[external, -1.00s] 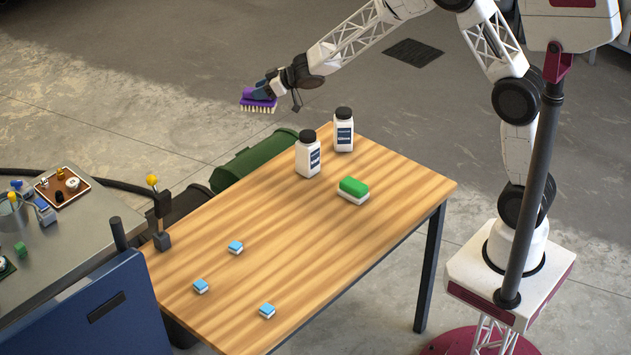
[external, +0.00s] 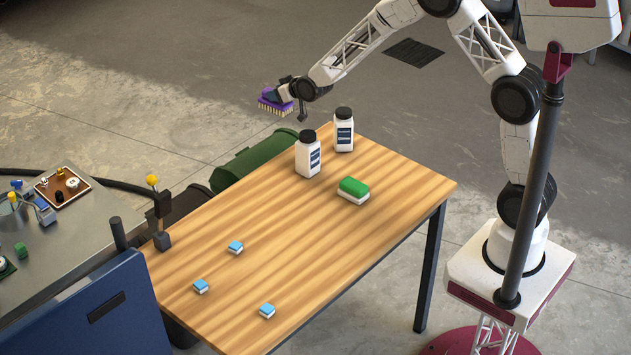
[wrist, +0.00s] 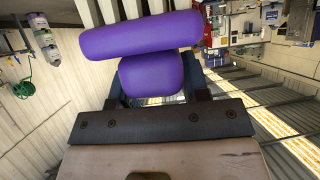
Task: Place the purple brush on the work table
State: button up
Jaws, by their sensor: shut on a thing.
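The purple brush (external: 272,101) has a purple back and pale bristles that point down in the external view. My gripper (external: 284,93) is shut on it and holds it in the air past the far left edge of the work table. In the wrist view the purple brush (wrist: 150,60) fills the upper middle between my gripper's fingers (wrist: 155,90). The work table (external: 290,225) has a striped wooden top and dark legs. The exact grip on the brush is partly hidden in the external view.
Two white bottles with dark caps, one in front (external: 308,158) and one behind (external: 344,132), stand near the table's far edge. A green and white sponge (external: 353,190) and several small blue-and-white blocks (external: 235,247) lie on it. The middle of the tabletop is clear.

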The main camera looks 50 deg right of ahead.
jog(key=s+d+f+m+h, duration=0.1)
jog(key=d+f+m+h, duration=0.3)
jog(key=d+f, duration=0.4)
jog(key=shift+s+d+f+g, duration=0.3)
jog(key=shift+s+f, duration=0.1)
jog(key=shift+f, duration=0.5)
jog(key=shift+r, duration=0.15)
dwell(1.2)
notch_tip(320, 180, up, 16)
jog(key=s+d+m+g+h, duration=0.1)
jog(key=s+m+g+h, duration=0.35)
jog(key=s, duration=3.55)
notch_tip(320, 180, down, 12)
jog(key=m+t, duration=0.1)
jog(key=shift+d+r+h, duration=0.15)
jog(key=shift+r+h, duration=0.1)
jog(key=shift+h, duration=0.2)
jog(key=shift+f+t, duration=0.1)
jog(key=shift+t, duration=0.15)
